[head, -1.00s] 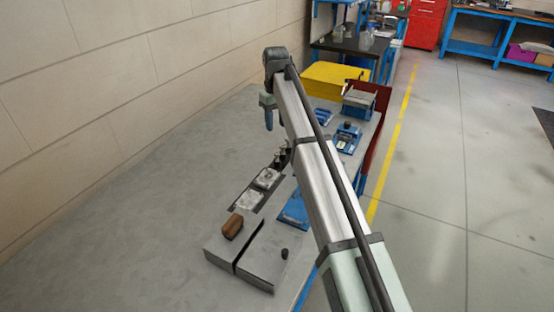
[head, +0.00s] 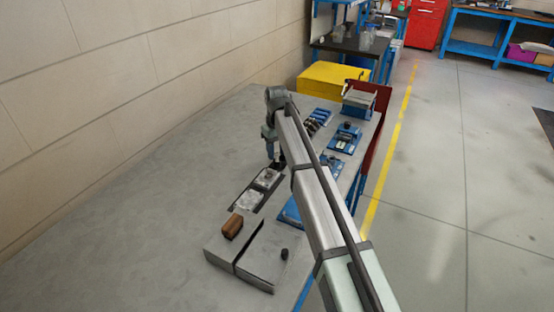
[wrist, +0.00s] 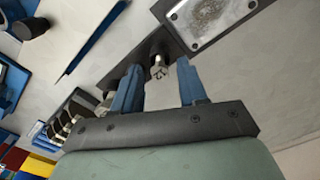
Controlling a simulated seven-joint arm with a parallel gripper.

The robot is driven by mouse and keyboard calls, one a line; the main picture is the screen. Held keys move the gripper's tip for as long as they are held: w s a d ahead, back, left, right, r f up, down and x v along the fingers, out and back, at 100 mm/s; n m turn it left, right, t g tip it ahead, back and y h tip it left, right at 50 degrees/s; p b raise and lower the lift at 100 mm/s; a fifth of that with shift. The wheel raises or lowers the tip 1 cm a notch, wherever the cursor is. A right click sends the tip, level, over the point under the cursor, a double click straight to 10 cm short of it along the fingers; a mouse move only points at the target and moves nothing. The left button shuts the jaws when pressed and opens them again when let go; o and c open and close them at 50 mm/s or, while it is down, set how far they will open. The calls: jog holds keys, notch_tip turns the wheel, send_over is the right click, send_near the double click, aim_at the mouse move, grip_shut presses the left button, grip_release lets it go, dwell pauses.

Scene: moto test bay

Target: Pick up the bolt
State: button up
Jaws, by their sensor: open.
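A small upright bolt-like piece with a dark body and silver end (wrist: 158,70) shows between my gripper's fingers in the wrist view. It stands at the end of a dark strip that also bears a silver plate (wrist: 208,14). My gripper (wrist: 157,78) is open, one blue finger on each side of the piece; I cannot tell whether either touches it. In the head view my gripper (head: 274,156) is low over the far end of the dark strip (head: 258,190), and it and the arm hide most of the bolt there.
Blue fixtures (head: 346,138) stand right of my arm. A yellow box (head: 335,76) is at the table's far end. Grey blocks (head: 220,243) with a brown piece (head: 232,226) and a black knob (head: 284,254) are nearest. The table's left side (head: 150,200) is clear.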

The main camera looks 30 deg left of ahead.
jog(key=shift+f, duration=0.35)
jog(key=shift+c, duration=0.4)
grip_shut()
jog(key=shift+r, duration=0.1)
